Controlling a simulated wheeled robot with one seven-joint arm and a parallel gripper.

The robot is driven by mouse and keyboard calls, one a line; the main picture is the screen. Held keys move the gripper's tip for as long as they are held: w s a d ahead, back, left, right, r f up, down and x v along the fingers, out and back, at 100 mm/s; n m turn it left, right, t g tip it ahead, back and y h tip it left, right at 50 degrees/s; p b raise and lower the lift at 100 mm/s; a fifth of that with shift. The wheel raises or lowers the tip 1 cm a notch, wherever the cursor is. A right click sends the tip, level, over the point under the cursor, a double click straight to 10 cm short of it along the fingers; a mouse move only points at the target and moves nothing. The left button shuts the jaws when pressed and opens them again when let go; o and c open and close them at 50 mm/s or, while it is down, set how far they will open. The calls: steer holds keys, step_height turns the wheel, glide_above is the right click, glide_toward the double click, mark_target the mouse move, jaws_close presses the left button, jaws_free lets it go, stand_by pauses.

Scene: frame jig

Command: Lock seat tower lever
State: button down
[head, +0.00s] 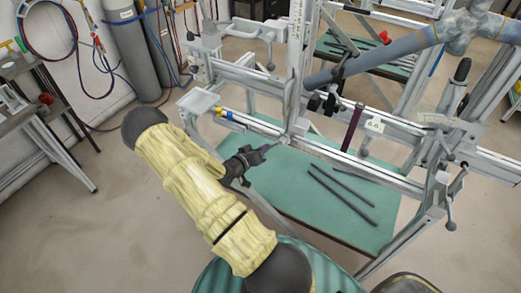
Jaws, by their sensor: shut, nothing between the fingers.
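The aluminium frame jig stands in front of me, with a long horizontal rail (345,160) above a green shelf. An upright post with a ruled scale (296,45) rises from the rail and looks like the seat tower. Its foot block (291,131) is on the rail. Whether the tips touch anything is unclear.
Dark tubes (340,195) lie on the green shelf (300,205). A large blue-grey tube (375,62) crosses the jig's upper right. Other clamp handles (450,225) stick out at the right. A side table (40,120) and gas cylinders (128,50) stand at left. Floor is clear at lower left.

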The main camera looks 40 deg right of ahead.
steer(key=shift+s+d, duration=0.2)
steer(key=w+r+v, duration=0.1)
steer(key=w+v, duration=0.1)
steer(key=v, duration=1.1)
steer(key=shift+w+r, duration=0.25)
steer(key=shift+r, duration=0.1)
steer(key=shift+w+a, duration=0.1)
